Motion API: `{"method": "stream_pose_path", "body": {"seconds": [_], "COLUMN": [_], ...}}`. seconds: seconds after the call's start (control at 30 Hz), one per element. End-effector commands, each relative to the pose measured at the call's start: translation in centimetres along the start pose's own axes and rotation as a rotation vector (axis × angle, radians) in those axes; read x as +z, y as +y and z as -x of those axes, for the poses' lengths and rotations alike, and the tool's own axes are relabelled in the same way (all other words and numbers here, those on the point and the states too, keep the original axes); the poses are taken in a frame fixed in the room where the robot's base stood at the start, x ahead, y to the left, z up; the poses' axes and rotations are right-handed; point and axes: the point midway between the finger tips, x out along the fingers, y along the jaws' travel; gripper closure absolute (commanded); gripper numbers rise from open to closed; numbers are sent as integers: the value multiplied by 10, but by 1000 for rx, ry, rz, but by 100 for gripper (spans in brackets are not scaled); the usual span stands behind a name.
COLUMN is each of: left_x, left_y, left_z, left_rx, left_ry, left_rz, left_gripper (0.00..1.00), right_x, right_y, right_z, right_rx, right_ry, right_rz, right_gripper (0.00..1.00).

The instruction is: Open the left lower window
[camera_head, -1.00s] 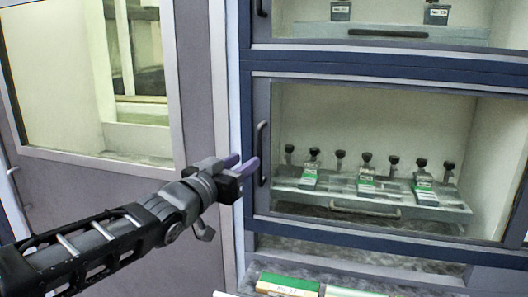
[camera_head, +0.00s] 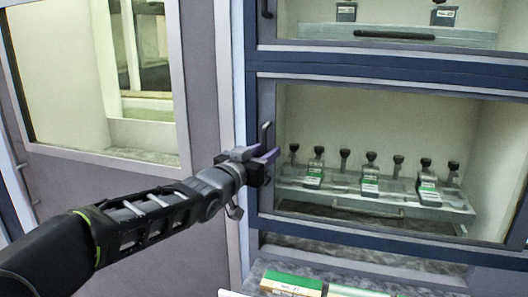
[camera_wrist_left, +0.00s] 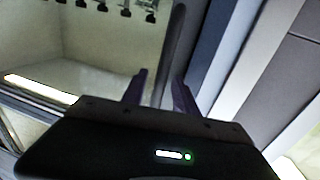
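The lower window (camera_head: 385,120) is a closed glass pane in a dark blue frame, with a tray of samples behind it. Its dark upright handle (camera_head: 265,132) is at the left edge of the pane. My left gripper (camera_head: 264,154) is at this handle and covers its lower part. In the left wrist view, the handle (camera_wrist_left: 174,45) runs down between the two purple fingers of the left gripper (camera_wrist_left: 160,92). The fingers are apart, with gaps visible beside the handle. My right gripper is in neither view.
Behind the lower glass, a grey tray (camera_head: 335,205) holds several dark-knobbed clamps and green-labelled pieces. An upper window (camera_head: 400,72) is above. A grey door with a glass pane (camera_head: 60,75) stands left. Green and white boxes (camera_head: 291,283) lie below the cabinet.

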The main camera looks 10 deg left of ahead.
Motion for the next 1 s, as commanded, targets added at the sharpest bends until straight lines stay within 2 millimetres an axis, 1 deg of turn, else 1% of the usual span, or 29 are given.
{"method": "stream_pose_path", "body": {"seconds": [0.03, 0.07, 0.47, 1.0], "left_x": [0, 0, 0, 0], "left_y": [0, 0, 0, 0], "left_z": [0, 0, 0, 0], "left_rx": [0, 0, 0, 0], "left_ry": [0, 0, -1, -1], "left_rz": [0, 0, 0, 0], "left_gripper": [65, 67, 100, 100], "right_x": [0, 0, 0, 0], "right_y": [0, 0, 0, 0], "right_z": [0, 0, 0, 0], "right_rx": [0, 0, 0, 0], "right_ry": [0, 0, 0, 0], "right_rz": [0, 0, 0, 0], "right_gripper": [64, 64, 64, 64]}}
